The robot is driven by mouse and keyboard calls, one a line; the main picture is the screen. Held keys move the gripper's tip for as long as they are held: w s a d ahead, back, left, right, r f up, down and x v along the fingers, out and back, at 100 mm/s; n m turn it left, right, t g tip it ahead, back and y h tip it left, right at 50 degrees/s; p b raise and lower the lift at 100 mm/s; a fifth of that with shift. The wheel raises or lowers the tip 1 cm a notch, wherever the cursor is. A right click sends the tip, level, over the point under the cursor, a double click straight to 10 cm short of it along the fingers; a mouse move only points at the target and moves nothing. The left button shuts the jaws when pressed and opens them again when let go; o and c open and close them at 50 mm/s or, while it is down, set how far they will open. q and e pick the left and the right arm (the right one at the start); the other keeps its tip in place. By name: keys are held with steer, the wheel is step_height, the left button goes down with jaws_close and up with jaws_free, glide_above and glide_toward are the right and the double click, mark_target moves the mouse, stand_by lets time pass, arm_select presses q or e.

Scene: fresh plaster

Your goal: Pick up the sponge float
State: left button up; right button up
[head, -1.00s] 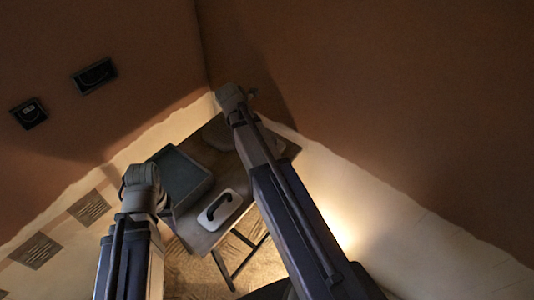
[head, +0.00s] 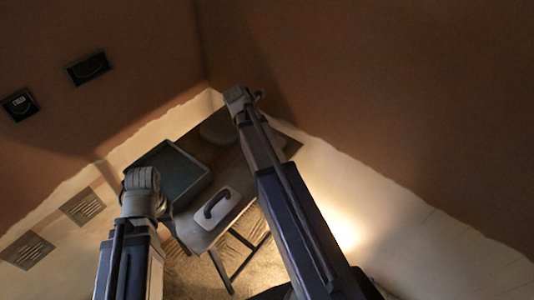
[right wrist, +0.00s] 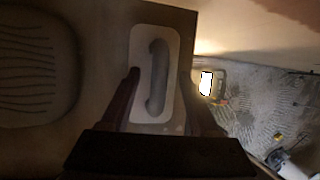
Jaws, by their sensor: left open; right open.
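The sponge float, a pale rounded rectangle with a dark arched handle (head: 217,203), lies handle up near the front edge of the table. It also shows in the right wrist view (right wrist: 141,45). My right gripper (right wrist: 160,78) is open and empty there, its fingers on either side of the float in the picture; its height above is unclear. In the head view the right arm's end hides most of that gripper. My left gripper (head: 165,210) is left of the float, beside the table; its fingers are mostly hidden by its wrist.
A grey-green tray (head: 203,188) stands on the dark table (head: 283,140), left of the float. A rounded dark thing (head: 215,122) lies farther back; a grooved oval (right wrist: 38,70) shows in the right wrist view. A lit lamp (right wrist: 207,84) stands on the floor. Walls close in behind.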

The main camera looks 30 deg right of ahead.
steer(key=b+x, duration=0.1)
steer(key=x, duration=0.1)
steer(key=shift+d+f+b, duration=0.15)
steer(key=shift+f+b, duration=0.15)
steer(key=shift+f, duration=0.05)
arm_select(q)
step_height(320, 180, down, 2)
steer(key=shift+f, duration=0.2)
arm_select(e)
steer(key=shift+r, duration=0.1)
jaws_close()
stand_by(0.7)
